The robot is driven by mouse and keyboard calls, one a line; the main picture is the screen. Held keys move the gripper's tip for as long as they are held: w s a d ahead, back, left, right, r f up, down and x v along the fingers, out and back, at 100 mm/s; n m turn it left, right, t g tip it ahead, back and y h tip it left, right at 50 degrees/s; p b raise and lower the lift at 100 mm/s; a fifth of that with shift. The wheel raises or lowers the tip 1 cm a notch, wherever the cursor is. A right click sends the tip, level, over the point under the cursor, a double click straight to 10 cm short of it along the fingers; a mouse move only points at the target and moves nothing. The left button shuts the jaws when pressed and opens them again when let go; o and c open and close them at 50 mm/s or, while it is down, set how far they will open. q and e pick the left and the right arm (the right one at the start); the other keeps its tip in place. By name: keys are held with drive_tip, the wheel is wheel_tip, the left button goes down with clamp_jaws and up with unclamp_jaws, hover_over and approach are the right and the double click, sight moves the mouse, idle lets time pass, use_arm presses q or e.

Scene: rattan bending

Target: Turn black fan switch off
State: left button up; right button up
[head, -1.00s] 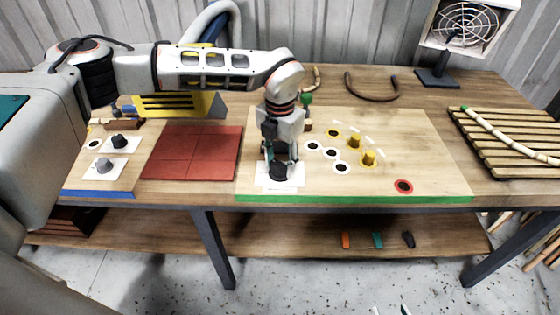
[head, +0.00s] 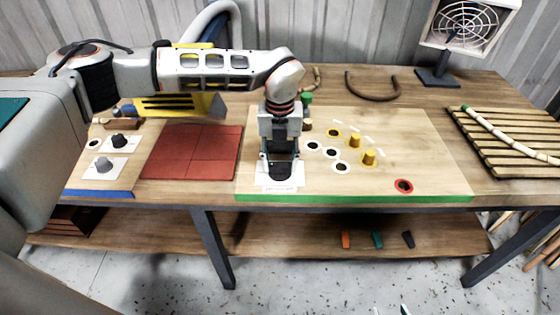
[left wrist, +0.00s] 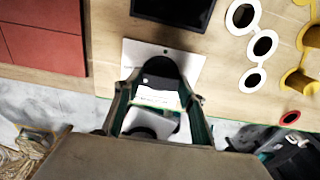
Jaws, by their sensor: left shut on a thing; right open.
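The black fan switch (head: 281,172) is a dark knob on a white plate (head: 296,186) near the front edge of the light wooden board. My left gripper (head: 280,165) points down over it and is shut on it, with one finger on either side. In the left wrist view the dark knob (left wrist: 160,68) shows between the fingers of the left gripper (left wrist: 158,96), above a small white label. The knob is partly hidden by the fingers, and its exact pointing direction is unclear. Only the tips of my right gripper (head: 390,309) show at the bottom edge, apart and empty.
A fan (head: 468,28) stands at the back right. Yellow pegs (head: 369,157) and ringed holes lie right of the switch, with a red ring (head: 403,186) near the front. Two more knobs (head: 119,141) are at left, beyond a red tile mat (head: 192,152).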

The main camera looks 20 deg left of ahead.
sight(280, 164)
idle(0.4)
use_arm(q)
drive_tip(key=o, duration=1.1)
drive_tip(key=shift+r, duration=0.15)
wheel_tip(280, 164, up, 12)
